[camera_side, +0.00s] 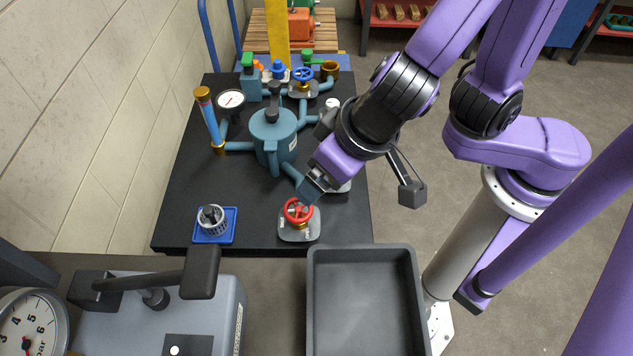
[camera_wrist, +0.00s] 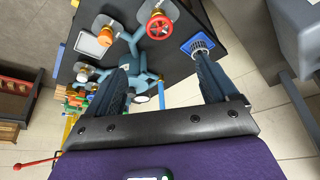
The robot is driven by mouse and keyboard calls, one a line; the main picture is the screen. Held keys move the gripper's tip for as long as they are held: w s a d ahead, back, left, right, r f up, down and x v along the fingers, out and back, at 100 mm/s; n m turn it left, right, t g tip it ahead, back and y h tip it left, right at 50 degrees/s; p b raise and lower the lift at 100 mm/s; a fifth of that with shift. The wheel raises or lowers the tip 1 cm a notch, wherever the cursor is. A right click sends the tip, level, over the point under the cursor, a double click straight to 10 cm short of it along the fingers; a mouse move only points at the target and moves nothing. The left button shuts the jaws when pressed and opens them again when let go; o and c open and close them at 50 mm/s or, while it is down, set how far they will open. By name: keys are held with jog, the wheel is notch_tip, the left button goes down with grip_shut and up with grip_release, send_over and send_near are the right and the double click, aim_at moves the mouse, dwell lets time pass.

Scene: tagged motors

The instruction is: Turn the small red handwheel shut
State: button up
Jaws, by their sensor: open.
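The small red handwheel (camera_side: 298,211) sits on a grey plate at the near end of the blue-green piping. It also shows in the wrist view (camera_wrist: 160,25) at the top middle, with its spokes and hub clear. My gripper (camera_side: 308,192) is just above and behind the wheel in the side view, pointing down toward it at a slant. In the wrist view my gripper (camera_wrist: 163,62) has its two dark fingers wide apart with nothing between them. The wheel lies beyond the fingertips, roughly in line with the gap.
A blue tray with a grey basket (camera_side: 212,220) stands left of the wheel. The teal vessel (camera_side: 273,135) and a white gauge (camera_side: 231,99) stand behind. A blue handwheel (camera_side: 303,74) is farther back. An empty grey bin (camera_side: 365,300) is in front. Bare black tabletop lies between tray and wheel.

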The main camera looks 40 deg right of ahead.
notch_tip(320, 180, up, 6)
jog(key=w+a+r+n+t+y, duration=0.1)
jog(key=w+a+r+n+y, duration=0.25)
jog(key=a, duration=0.35)
jog(key=w+a+r+n+t+y, duration=0.1)
jog(key=w+a+r+n+y, duration=0.15)
jog(key=a+r+y, duration=0.35)
jog(key=n+g+h, duration=0.7)
jog(key=n+h, duration=0.3)
jog(key=n, duration=0.2)
send_over(298, 208)
notch_tip(298, 208, down, 14)
notch_tip(298, 208, down, 18)
jog(key=shift+f, duration=0.15)
